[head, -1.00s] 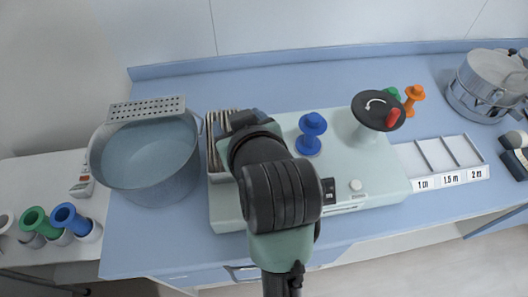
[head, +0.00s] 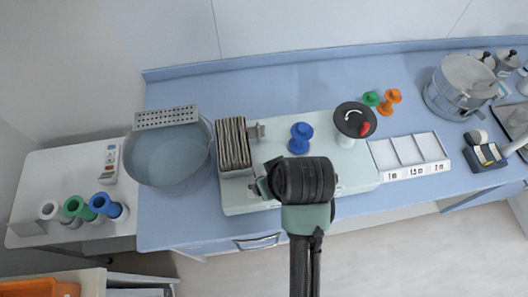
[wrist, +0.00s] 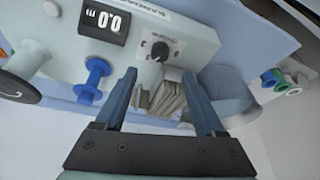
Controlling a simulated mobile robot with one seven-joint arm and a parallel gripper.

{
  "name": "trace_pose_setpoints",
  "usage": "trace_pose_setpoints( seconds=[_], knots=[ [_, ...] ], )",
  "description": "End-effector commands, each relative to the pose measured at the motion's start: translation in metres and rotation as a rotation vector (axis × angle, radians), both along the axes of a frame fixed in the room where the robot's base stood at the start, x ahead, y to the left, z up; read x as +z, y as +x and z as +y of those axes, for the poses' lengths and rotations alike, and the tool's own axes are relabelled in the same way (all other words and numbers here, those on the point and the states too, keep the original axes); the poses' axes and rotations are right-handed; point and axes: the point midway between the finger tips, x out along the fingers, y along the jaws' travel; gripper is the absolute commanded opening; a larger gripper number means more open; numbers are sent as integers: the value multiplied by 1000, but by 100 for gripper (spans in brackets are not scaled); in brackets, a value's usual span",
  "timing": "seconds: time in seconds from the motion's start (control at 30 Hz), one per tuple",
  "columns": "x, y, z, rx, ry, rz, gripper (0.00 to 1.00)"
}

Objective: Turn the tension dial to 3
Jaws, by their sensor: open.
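The tension dial (wrist: 161,50) is a small black knob with a pale pointer line on the pale front panel of the winding machine (wrist: 190,42). It shows in the wrist view, where its scale is too small to read. In the head view my arm covers the machine's front (head: 247,206), and the dial is hidden.
A blue spool (head: 300,138) and a crank wheel (head: 355,120) stand on the machine. A labelled tray (head: 410,153) lies right. Green (head: 371,98) and orange spools (head: 389,101) stand behind.

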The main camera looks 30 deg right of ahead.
Motion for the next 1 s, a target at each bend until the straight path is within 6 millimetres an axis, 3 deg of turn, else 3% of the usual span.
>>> trace_pose_setpoints(
  seconds=[0.2, 0.4, 0.6, 0.9, 1.0],
  knots=[
    [-43, 17, 1, 2, 2, 3, 71],
    [-70, 29, 0, 0, 0, 0, 71],
    [-82, 35, 0, 1, -1, -2, 71],
    [-84, 36, 0, 1, -1, -2, 71],
    [-84, 36, 0, 1, -1, -2, 55]
  ],
)
